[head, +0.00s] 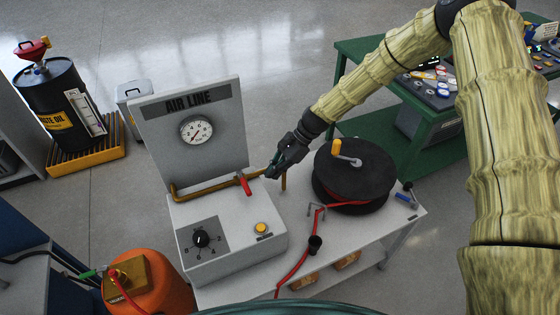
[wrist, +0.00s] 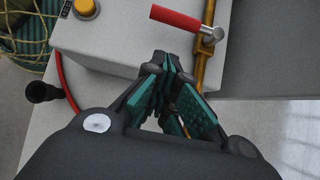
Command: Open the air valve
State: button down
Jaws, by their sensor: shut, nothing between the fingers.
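The air valve is a red lever handle (head: 244,185) on a brass pipe (head: 205,189) along the foot of the upright AIR LINE panel (head: 190,126). In the wrist view the red handle (wrist: 175,17) lies across the pipe (wrist: 205,60), joined to it by a grey metal pivot. My gripper (head: 272,175) is shut and empty, just right of the handle in the head view. In the wrist view its teal-padded fingertips (wrist: 167,62) meet below the handle, with a gap between them and it.
The grey box below the panel carries a black dial (head: 200,239) and a yellow button (head: 261,228). A black hose reel (head: 355,175) with a red hose stands right of my gripper on the cart. An orange tank (head: 150,285) stands at lower left.

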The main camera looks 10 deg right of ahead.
aim_at(244, 184)
jog(key=shift+s+a+f+p, duration=0.25)
jog(key=shift+a+f+p, duration=0.15)
jog(key=shift+a, duration=0.45)
jog(key=shift+s+a+f+p, duration=0.3)
jog(key=shift+a+f, duration=0.1)
jog(key=shift+a, duration=0.4)
jog(key=shift+s+a+f+p, duration=0.3)
jog(key=shift+a+f, duration=0.1)
jog(key=shift+a, duration=0.45)
